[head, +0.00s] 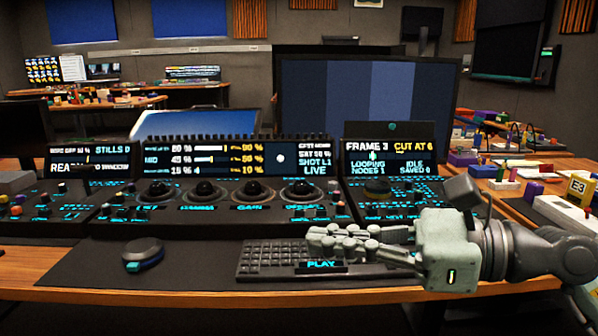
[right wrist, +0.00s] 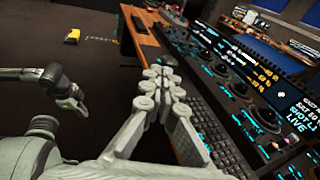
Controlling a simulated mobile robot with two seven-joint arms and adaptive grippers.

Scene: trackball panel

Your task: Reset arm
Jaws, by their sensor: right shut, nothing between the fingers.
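My right gripper (head: 316,240) reaches in from the right over the keyboard (head: 268,260) in the head view. Its fingers are shut, with nothing between them. In the right wrist view its fingertips (right wrist: 160,74) meet at the middle, beside the trackball panel (right wrist: 208,75). The panel (head: 255,221) has a row of dark trackballs with lit screens behind, and stands beyond the gripper in the head view. My left gripper (right wrist: 68,92) shows small at the left of the right wrist view, away from the desk; its finger opening is unclear. It is outside the head view.
A dark mouse (head: 143,254) sits on the desk mat left of the keyboard. A "PLAY" label (head: 321,265) shows below the right fingers. A large monitor (head: 368,103) stands behind the panel. Small coloured items crowd the right side table. The mat between mouse and keyboard is clear.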

